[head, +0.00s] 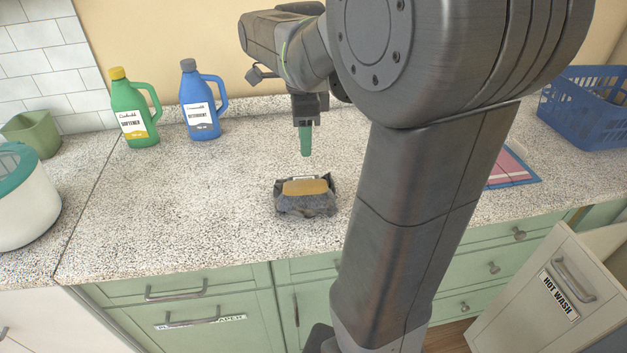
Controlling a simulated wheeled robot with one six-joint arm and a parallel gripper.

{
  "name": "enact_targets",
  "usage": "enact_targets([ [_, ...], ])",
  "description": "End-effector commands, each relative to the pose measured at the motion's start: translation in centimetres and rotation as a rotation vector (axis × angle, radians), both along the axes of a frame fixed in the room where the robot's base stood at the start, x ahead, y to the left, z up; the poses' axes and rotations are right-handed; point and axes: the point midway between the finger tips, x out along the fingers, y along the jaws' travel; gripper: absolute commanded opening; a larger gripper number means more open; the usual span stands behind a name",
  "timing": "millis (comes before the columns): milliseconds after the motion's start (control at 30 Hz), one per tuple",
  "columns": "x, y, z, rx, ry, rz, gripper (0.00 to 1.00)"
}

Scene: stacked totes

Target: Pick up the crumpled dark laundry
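The crumpled dark laundry (308,206) is a small grey-black bundle on the speckled counter, near its front edge in the middle of the head view. A tan, flat-topped piece (306,186) shows on top of it or within its folds; I cannot tell which. My gripper (306,153) points down, with green fingertips, just above the bundle in the picture and apart from it. Nothing shows held in it. Its fingers overlap in this view, so their opening is hidden.
A green softener bottle (131,112) and a blue detergent bottle (200,108) stand at the back left. A blue basket (586,108) and a pink-and-blue flat item (510,166) lie right. A "HOT WASH" panel (550,290) juts out front right. Counter left of the laundry is clear.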

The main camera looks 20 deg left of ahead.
Motion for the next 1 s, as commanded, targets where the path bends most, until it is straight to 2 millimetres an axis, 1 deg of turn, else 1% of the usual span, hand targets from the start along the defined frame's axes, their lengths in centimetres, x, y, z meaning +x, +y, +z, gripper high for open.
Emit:
enact_targets([
  [200, 0.0, -0.1, -4.4, -0.005, 0.004, 0.000, 0.38],
  [300, 0.0, -0.1, -6.2, -0.005, 0.004, 0.000, 0.38],
  [400, 0.0, -0.1, -7.3, -0.002, 0.002, 0.000, 0.38],
  [567, 0.0, -0.1, -8.3, -0.002, 0.002, 0.000, 0.38],
  [667, 0.1, -0.2, -9.5, -0.003, 0.004, 0.000, 0.38],
  [800, 0.2, -0.2, -11.7, -0.003, 0.004, 0.001, 0.38],
  [900, 0.2, -0.1, -12.8, -0.002, 0.002, 0.001, 0.38],
  [1000, 0.2, -0.1, -13.2, 0.000, 0.001, 0.001, 0.38],
])
